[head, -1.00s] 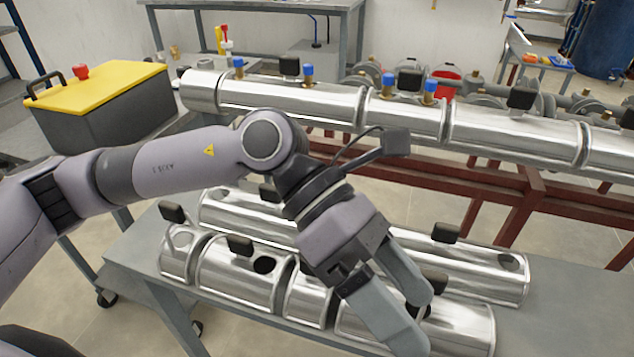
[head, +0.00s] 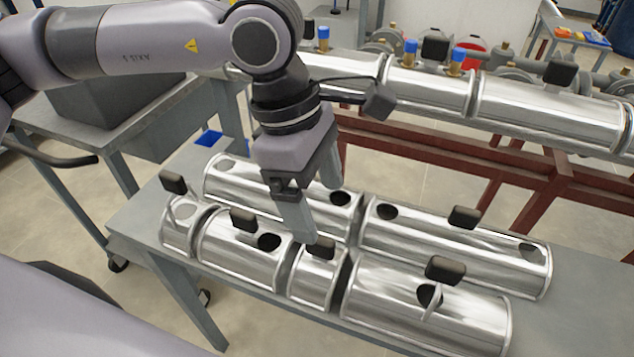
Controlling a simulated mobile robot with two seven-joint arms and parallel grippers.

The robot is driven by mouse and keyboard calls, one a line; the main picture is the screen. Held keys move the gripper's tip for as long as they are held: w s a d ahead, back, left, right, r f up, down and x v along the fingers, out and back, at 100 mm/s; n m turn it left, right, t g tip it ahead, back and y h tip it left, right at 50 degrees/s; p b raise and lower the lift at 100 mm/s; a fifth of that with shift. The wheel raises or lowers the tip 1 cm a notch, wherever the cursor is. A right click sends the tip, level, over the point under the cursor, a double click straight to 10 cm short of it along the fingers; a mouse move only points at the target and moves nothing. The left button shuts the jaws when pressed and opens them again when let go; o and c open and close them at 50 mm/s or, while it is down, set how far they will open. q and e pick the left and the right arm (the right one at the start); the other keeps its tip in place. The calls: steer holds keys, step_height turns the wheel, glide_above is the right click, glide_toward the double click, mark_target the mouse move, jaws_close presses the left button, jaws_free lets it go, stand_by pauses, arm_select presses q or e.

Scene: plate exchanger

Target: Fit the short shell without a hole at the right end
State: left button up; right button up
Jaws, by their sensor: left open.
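The short shell without a hole (head: 312,282) is a bright metal half-cylinder in the front row on the grey table (head: 575,320). It has a black handle (head: 318,248) on top. My left gripper (head: 318,212) is open and empty, pointing down above and just behind this handle. One fingertip appears very near the handle; I cannot tell if it touches. The shell-clad pipe (head: 425,92) runs across the back on a red frame (head: 450,165). Its right end is cut off by the picture edge. My right gripper is not in view.
Another short shell (head: 180,230), with a hole, lies at the left of the front row. Longer shells with holes (head: 238,258) (head: 430,315) flank the short one closely, and more (head: 455,240) lie behind. Blue-capped valves (head: 458,58) rise from the pipe. A cart (head: 110,120) stands left.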

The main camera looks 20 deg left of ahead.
arm_select(q)
steer(key=b+x, duration=0.1)
steer(key=x, duration=0.1)
steer(key=a+b+x, duration=0.1)
steer(key=b+x, duration=0.1)
steer(key=x, duration=0.1)
steer(key=b+x, duration=0.2)
steer(key=shift+a+f, duration=0.3)
steer(key=shift+f, duration=0.1)
steer(key=shift+f+b, duration=0.25)
steer(key=shift+b, duration=0.3)
jaws_close()
steer(key=shift+r, duration=0.1)
steer(key=shift+d+r+p+v, duration=0.1)
steer(key=shift+d+p+v, duration=0.15)
steer(key=shift+p+v, duration=0.65)
steer(key=shift+d+r+p+v, duration=0.1)
steer(key=shift+d+p+v, duration=0.25)
steer(key=shift+v, duration=1)
steer(key=shift+d+p+v, duration=0.2)
steer(key=shift+p+v, duration=0.45)
steer(key=shift+v, duration=0.5)
